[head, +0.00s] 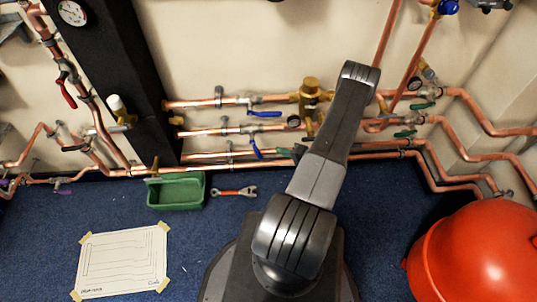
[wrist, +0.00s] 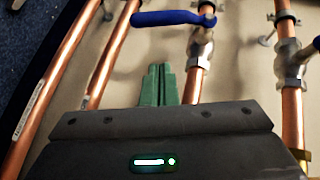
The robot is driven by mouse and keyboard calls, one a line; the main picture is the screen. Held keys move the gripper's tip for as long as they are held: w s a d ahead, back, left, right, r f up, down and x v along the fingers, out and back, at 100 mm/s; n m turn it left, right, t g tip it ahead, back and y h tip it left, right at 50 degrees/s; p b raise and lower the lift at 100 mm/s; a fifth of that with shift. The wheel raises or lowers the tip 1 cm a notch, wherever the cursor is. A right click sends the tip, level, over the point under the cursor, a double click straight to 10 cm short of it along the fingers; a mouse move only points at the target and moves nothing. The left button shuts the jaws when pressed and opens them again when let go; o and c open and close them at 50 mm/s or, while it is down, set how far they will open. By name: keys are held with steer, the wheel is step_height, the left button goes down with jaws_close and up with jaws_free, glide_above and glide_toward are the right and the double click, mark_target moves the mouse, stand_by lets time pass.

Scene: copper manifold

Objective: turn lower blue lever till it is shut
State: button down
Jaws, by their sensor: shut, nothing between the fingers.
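The lower blue lever (head: 256,149) hangs down from a valve on a middle copper pipe in the head view. In the wrist view the lower blue lever (wrist: 175,18) lies crosswise to its pipe, reaching left from the silver valve body (wrist: 201,48). My gripper (wrist: 160,70) has green fingers, closed together and empty. The fingertips are below the lever in the wrist view, beside the pipe, with a visible gap to the lever. In the head view my gripper (head: 299,150) is mostly hidden by my arm, to the right of the lever.
An upper blue lever (head: 265,113) lies along the pipe above; its edge shows at the wrist view's right. A brass fitting (head: 310,92) and green-handled valves (head: 405,134) are near my arm. A green tray (head: 177,191), a wrench (head: 234,192) and a red tank (head: 480,255) are on the floor.

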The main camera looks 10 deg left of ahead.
mark_target(261, 156)
steer(key=shift+s+a+f, duration=0.2)
steer(key=shift+a+f, duration=0.1)
steer(key=shift+a, duration=0.65)
steer(key=shift+s+a+f, duration=0.15)
steer(key=shift+a+f, duration=0.15)
steer(key=shift+a, duration=0.6)
steer(key=shift+s+a+f, duration=0.2)
steer(key=shift+a+f, duration=0.1)
steer(key=shift+a, duration=0.65)
steer(key=shift+b, duration=0.3)
steer(key=a+f+b, duration=0.1)
steer(key=b, duration=0.1)
steer(key=a+f+y+b, duration=0.1)
steer(key=b, duration=0.2)
steer(key=shift+s+a+m, duration=0.1)
steer(key=shift+s+m, duration=0.2)
steer(key=shift+r, duration=0.1)
steer(key=p+v, duration=0.2)
steer(key=v, duration=1.2)
steer(key=shift+a, duration=0.1)
